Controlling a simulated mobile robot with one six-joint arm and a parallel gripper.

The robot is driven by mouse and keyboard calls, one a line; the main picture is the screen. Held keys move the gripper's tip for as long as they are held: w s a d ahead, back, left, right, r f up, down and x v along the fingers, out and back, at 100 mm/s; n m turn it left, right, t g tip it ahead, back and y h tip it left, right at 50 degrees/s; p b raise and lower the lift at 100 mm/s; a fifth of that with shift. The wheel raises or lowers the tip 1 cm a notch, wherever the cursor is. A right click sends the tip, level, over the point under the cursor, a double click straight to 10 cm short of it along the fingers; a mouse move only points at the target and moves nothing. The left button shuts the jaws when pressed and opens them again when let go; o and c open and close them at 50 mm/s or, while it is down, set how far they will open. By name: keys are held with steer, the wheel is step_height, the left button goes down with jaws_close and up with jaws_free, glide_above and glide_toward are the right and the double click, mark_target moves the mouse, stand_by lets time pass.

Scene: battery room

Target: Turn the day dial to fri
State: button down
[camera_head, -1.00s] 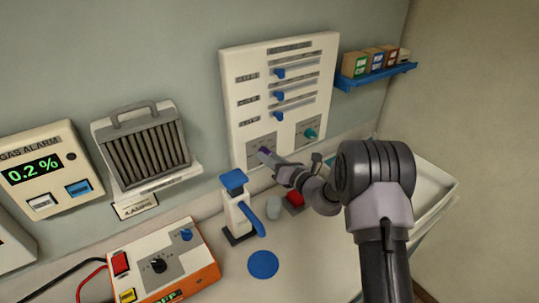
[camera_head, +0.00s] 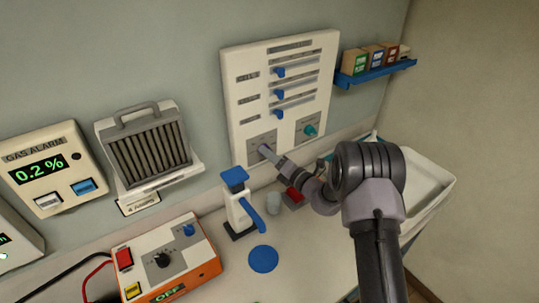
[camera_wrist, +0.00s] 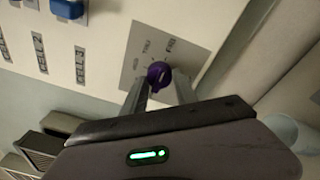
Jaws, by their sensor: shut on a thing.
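The day dial is a purple knob (camera_wrist: 159,74) on a grey plate (camera_wrist: 168,48) with short dark labels around its upper side, seen in the wrist view. The labels are too blurred to read surely, and I cannot tell which one the knob points to. In the head view, the grey plate (camera_head: 261,143) is at the lower left of the white wall panel (camera_head: 240,120). My gripper (camera_wrist: 160,90) has its two fingers at either side of the knob, shut on it. In the head view, my gripper (camera_head: 268,153) reaches the plate and hides most of the knob.
A teal knob (camera_head: 310,130) and blue sliders (camera_head: 279,93) are on the same panel. Below stand a blue-topped pump dispenser (camera_head: 236,200), a small grey cup (camera_head: 273,204) and a red item (camera_head: 294,195). A white tray (camera_head: 440,190) lies right of my arm.

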stand_by(0.3)
steer(key=c, duration=1)
jaws_free()
steer(key=shift+o, duration=0.2)
steer(key=v, duration=1.7)
steer(key=shift+s, duration=0.2)
steer(key=shift+d, duration=0.1)
